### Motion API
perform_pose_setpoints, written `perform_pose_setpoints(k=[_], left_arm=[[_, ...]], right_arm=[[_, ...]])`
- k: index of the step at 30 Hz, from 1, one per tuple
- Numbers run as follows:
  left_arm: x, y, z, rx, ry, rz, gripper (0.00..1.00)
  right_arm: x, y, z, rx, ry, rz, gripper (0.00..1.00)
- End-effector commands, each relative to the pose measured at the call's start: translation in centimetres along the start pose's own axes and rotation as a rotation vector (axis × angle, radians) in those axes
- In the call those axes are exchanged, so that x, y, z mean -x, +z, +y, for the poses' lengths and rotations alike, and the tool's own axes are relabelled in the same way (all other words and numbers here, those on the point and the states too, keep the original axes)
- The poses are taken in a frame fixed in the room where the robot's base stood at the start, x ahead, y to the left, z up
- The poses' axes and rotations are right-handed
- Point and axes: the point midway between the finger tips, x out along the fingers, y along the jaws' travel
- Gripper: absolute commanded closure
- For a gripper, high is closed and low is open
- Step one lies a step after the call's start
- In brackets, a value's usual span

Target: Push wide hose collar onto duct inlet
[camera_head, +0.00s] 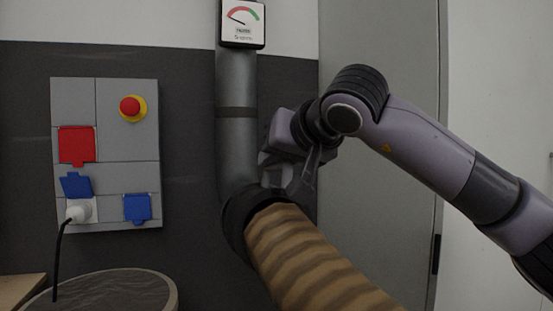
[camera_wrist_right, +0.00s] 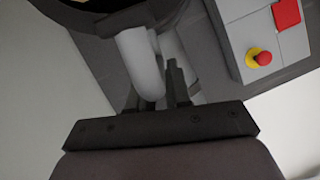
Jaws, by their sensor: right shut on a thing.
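The grey duct (camera_head: 237,150) runs down the dark wall and bends toward me at its lower end. The wide black hose collar (camera_head: 236,222) sits at that lower end, on the end of a brown ribbed hose (camera_head: 305,262). Collar and duct meet in the picture; I cannot tell how far the collar goes over the inlet, whose mouth is hidden. My right gripper (camera_head: 288,185) is at the collar's upper right side, shut on it. The right wrist view shows the gripper's fingers (camera_wrist_right: 160,90) close up, with a dark curved rim above. My left gripper is not in view.
A gauge (camera_head: 242,24) sits high on the duct. A grey socket panel (camera_head: 110,155) with a red stop button (camera_head: 130,107) and a plugged cable is at left. A round-topped drum (camera_head: 105,290) stands below it. A tall grey cabinet panel (camera_head: 375,60) stands behind my right arm.

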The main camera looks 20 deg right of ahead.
Motion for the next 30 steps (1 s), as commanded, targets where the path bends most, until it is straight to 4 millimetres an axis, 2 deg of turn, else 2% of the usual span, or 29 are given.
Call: perform_pose_setpoints(k=[1,16,30], left_arm=[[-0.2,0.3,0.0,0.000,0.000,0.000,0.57],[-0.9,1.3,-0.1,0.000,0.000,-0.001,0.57],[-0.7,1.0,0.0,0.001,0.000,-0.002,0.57]], right_arm=[[-0.5,0.6,0.1,0.002,0.005,-0.004,1.00],[-0.8,0.4,0.1,0.002,0.014,0.059,1.00],[-0.8,0.2,0.2,0.000,0.015,0.060,1.00]])
